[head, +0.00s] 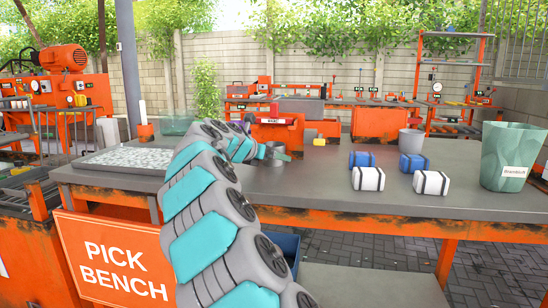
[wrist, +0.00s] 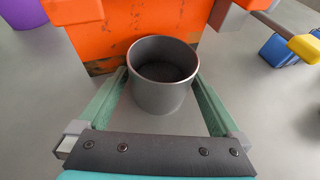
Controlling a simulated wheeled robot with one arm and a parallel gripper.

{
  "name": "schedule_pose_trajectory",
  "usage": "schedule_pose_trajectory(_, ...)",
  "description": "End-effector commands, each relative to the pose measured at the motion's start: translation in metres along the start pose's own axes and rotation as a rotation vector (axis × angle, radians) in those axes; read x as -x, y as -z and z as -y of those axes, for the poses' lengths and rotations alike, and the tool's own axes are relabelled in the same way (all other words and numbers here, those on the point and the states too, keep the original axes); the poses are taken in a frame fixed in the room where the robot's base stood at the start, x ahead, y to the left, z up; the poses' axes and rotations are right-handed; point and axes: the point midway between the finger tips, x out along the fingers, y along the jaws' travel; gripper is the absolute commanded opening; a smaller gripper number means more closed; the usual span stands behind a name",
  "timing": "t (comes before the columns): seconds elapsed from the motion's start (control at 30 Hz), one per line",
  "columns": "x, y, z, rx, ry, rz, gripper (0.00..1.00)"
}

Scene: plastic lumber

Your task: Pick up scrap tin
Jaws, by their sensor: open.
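A plain grey, open-topped round tin (wrist: 162,92) stands upright in the middle of the wrist view and looks empty inside. My gripper (wrist: 160,78) is open, with one green finger on each side of the tin. Narrow gaps seem to show beside the tin's walls, and I cannot tell if either finger touches it. In the head view my gripper (head: 272,152) is low over the bench, partly hidden by my arm, and the tin there is hard to make out. Another grey tin (head: 411,141) stands farther right.
An orange block-like machine (wrist: 135,28) stands right behind the tin. The grey bench (head: 330,190) also holds blue bundles (head: 362,159), white bundles (head: 368,179), a green bin (head: 507,165) and a tray of pale pieces (head: 125,158). The bench's middle front is clear.

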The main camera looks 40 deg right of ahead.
Motion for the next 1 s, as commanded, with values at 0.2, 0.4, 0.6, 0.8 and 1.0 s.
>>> schedule_pose_trajectory(0.2, -0.0081, 0.0000, 0.0001, -0.001, -0.001, 0.000, 1.00)
schedule_pose_trajectory(0.4, -0.0077, 0.0000, 0.0001, -0.001, -0.001, 0.000, 0.91)
schedule_pose_trajectory(0.6, -0.0076, -0.0001, 0.0001, -0.001, -0.001, 0.000, 0.69)
schedule_pose_trajectory(0.8, -0.0076, -0.0001, 0.0001, -0.001, -0.001, 0.000, 0.46)
schedule_pose_trajectory(1.0, -0.0075, -0.0001, 0.0001, -0.002, -0.001, 0.000, 0.23)
